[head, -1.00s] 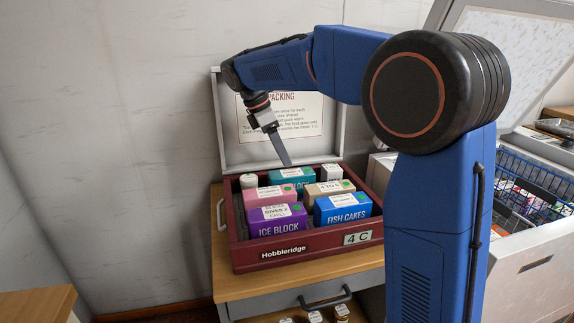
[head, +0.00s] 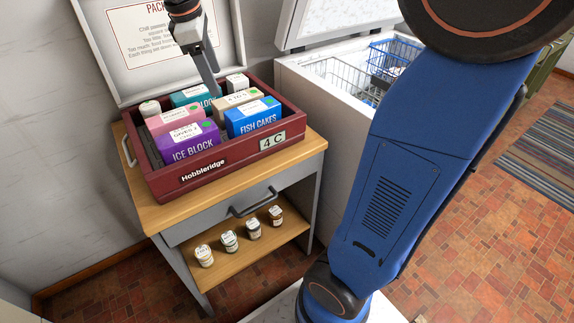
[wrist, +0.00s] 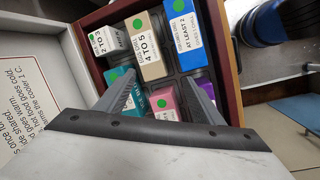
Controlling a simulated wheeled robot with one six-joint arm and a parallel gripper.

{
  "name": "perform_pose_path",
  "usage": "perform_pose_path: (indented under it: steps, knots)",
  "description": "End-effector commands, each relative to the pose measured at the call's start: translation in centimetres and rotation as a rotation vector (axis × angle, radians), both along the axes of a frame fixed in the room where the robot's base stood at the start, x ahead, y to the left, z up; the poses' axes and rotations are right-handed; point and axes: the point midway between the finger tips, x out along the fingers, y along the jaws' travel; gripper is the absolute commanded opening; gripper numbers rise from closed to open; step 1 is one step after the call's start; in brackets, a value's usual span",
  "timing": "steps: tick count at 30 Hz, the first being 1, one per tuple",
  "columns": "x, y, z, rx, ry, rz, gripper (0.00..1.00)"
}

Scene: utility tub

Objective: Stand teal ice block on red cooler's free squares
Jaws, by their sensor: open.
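The teal ice block (head: 195,95) stands in the back row of the red cooler (head: 203,177), behind the pink block. Its front is partly hidden by its neighbours and my gripper. My gripper (head: 214,95) points down over the block's right part. In the wrist view, my gripper (wrist: 160,100) is open, with its fingers apart. The teal block (wrist: 140,104) shows beside the left finger, which hides part of it, and the pink block (wrist: 162,103) also shows between the fingers. I cannot tell whether the fingers touch anything. A dark bare strip of the cooler floor shows along its left side.
Several jars sit on the shelf (head: 262,243) below. An open chest freezer (head: 325,95) stands to the right.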

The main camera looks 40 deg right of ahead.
Motion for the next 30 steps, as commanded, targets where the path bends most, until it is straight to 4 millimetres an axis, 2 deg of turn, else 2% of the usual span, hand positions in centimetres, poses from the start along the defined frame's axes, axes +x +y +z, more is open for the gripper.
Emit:
perform_pose_path:
  steps: [1,8,18,24,30]
  knots:
    - [-1.7,-0.7,-0.3,0.022,-0.025,-0.050,0.62]
    - [-8.4,-2.8,-2.6,0.130,-0.137,-0.290,0.62]
    - [-17.5,-4.6,-7.9,0.302,-0.284,-0.657,0.62]
    - [-21.9,-4.9,-11.6,0.402,-0.355,-0.860,0.62]
    - [-24.4,-4.9,-14.2,0.468,-0.397,-0.992,0.62]
